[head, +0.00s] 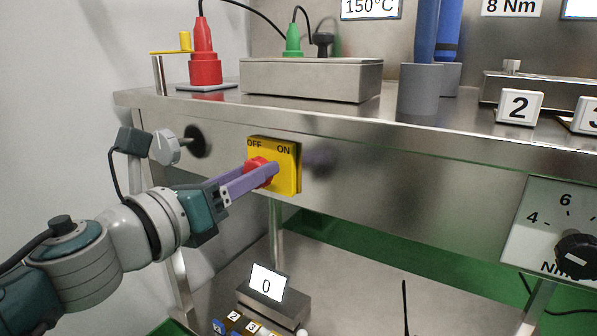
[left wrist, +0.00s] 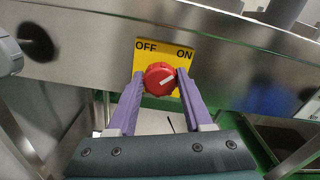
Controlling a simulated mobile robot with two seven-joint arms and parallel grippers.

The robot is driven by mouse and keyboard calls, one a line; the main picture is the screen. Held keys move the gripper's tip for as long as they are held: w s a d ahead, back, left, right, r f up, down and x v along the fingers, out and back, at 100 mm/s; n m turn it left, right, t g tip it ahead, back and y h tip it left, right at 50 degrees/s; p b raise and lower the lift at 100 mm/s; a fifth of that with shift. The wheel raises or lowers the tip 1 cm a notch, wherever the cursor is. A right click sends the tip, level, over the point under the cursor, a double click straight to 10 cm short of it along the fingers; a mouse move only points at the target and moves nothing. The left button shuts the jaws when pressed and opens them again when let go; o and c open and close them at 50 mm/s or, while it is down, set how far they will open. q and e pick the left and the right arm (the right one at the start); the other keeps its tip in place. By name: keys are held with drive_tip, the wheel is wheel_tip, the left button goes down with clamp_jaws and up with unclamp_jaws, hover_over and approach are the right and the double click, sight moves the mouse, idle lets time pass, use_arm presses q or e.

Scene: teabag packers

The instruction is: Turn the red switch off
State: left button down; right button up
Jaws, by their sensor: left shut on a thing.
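The red switch (head: 255,162) is a round knob on a yellow plate (head: 289,181) on the metal front panel. The plate reads OFF at the left and ON at the right. In the left wrist view, the white mark on the red switch (left wrist: 158,73) points up and right, toward ON. My left gripper (head: 262,173) is shut on the red switch, with one purple finger on each side of it, as the left wrist view (left wrist: 160,84) also shows. My right gripper is not in view.
A shelf (head: 150,102) above the panel holds a red plug (head: 205,68), a grey box (head: 310,78) and a grey cup (head: 420,90) with blue rods. A black dial (head: 577,252) is at the right. A display reading 0 (head: 267,284) stands below.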

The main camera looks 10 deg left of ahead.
use_arm(q)
drive_tip(key=shift+a+f+n+p, duration=0.15)
drive_tip(key=shift+n+p, duration=0.8)
drive_tip(key=shift+n, duration=3.45)
drive_tip(key=shift+d+f+n+p, duration=0.1)
drive_tip(key=shift+n+p, duration=0.8)
drive_tip(key=shift+n, duration=3.5)
drive_tip(key=shift+c, duration=1.5)
unclamp_jaws()
